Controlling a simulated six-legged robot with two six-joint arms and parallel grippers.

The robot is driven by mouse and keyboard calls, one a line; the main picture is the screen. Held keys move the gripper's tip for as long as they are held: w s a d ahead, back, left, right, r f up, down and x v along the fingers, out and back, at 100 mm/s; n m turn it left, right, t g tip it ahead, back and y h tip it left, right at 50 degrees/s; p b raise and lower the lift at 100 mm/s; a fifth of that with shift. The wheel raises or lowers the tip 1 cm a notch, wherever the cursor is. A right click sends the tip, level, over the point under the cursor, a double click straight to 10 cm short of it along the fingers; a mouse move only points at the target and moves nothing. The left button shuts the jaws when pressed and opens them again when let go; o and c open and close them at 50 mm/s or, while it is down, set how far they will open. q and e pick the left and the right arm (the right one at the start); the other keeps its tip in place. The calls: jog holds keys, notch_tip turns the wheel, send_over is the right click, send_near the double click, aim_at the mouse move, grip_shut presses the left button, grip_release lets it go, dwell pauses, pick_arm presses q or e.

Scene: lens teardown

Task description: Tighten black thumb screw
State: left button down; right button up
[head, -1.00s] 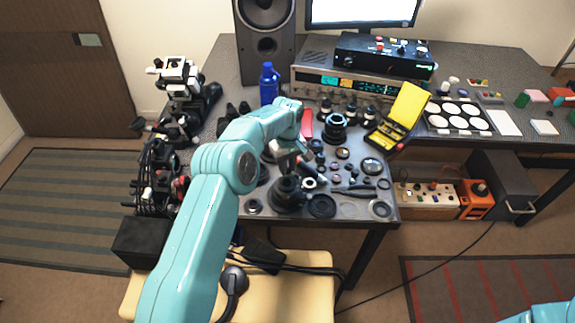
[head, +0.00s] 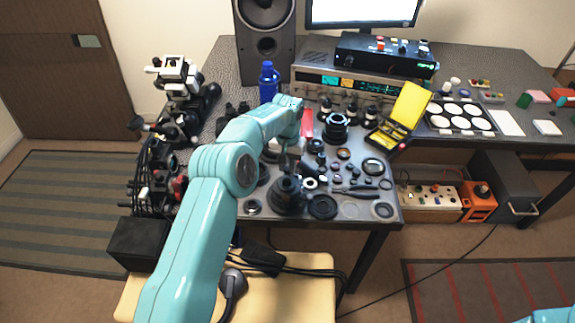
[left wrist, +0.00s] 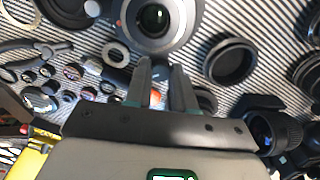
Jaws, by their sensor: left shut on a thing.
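A black lens (head: 287,195) stands upright on the striped mat near the table's front, in the head view. It shows at the top of the left wrist view (left wrist: 155,18) with a grey ring around dark glass. My left gripper (head: 288,165) is at the far edge of this lens. In the left wrist view its two dark fingers (left wrist: 161,66) point at the lens rim with a narrow gap between them. The black thumb screw is not clearly visible; the fingertips hide the spot where they hold. My right gripper is out of view; only a piece of its arm shows.
Several rings, small lenses and tools crowd the mat, among them a black ring (head: 322,207) and pliers (left wrist: 25,50). A blue bottle (head: 268,82), a yellow case (head: 408,105) and electronics stand behind. Little free room surrounds the lens.

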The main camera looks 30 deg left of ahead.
pick_arm(q)
jog(key=shift+r+m, duration=0.1)
jog(key=shift+m, duration=1.8)
jog(key=c, duration=0.9)
grip_release()
jog(key=shift+c, duration=0.2)
notch_tip(320, 180, up, 8)
jog(key=shift+f, duration=0.15)
notch_tip(320, 180, up, 9)
jog(key=p, duration=0.3)
send_over(288, 168)
jog(key=shift+s+f, duration=0.15)
jog(key=shift+f, duration=0.05)
